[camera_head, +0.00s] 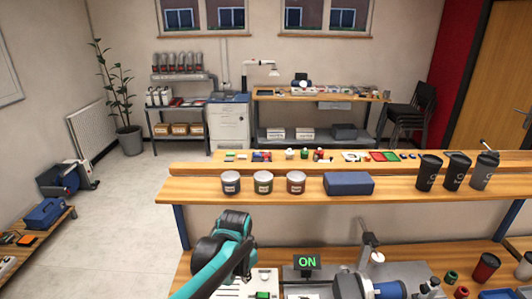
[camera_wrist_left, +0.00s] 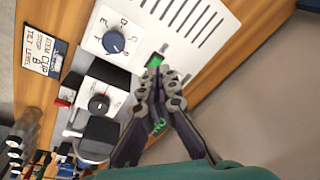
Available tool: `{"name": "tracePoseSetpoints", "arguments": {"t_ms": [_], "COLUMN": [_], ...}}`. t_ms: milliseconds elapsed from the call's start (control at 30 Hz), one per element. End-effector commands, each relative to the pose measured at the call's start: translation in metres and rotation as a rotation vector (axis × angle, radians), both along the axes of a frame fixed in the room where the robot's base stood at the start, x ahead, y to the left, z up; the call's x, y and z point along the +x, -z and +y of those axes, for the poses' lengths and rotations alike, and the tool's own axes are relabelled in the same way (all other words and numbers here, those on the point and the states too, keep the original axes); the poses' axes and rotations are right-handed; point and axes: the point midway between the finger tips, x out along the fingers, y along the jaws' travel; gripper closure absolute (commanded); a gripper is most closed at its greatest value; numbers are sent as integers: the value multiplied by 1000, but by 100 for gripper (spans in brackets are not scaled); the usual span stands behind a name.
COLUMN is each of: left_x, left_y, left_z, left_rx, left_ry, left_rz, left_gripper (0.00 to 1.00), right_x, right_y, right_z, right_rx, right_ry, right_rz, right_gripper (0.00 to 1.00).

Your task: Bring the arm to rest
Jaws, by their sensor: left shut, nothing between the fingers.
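My left arm, teal and black, comes in at the bottom of the head view. Its gripper (camera_head: 243,277) points down beside a white control panel (camera_head: 262,276). In the left wrist view the gripper (camera_wrist_left: 158,76) is shut and empty. Its fingertips are close to a green lit switch (camera_wrist_left: 155,60) on the panel; I cannot tell whether they touch it. The small display (camera_head: 307,262) shows ON in green. My right gripper is not in view.
A blue dial (camera_wrist_left: 113,42) and a black knob (camera_wrist_left: 99,103) sit beside the switch. Paint-like tins (camera_head: 263,183), a blue box (camera_head: 348,183) and dark cups (camera_head: 428,172) stand on the shelf above the bench. A machine with a blue cylinder (camera_head: 388,289) is at right.

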Motion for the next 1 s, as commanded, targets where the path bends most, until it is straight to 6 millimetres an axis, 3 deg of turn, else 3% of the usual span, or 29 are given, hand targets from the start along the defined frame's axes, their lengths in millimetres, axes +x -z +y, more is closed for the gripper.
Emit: {"name": "tracePoseSetpoints", "arguments": {"t_ms": [100, 300, 600, 800, 1000], "left_x": [-29, -79, -148, -170, -174], "left_y": [-16, -29, -15, -2, 0], "left_z": [26, 63, 103, 115, 117], "left_rx": [-32, -95, -201, -248, -258], "left_ry": [-123, -323, -599, -699, -718], "left_rz": [-67, -181, -344, -406, -418], "left_gripper": [100, 100, 100, 100, 100], "right_x": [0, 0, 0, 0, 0], "right_y": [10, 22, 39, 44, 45], "right_z": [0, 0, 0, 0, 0], "right_rx": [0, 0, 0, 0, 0], "right_ry": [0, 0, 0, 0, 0], "right_rz": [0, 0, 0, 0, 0], "right_gripper": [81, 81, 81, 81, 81]}}
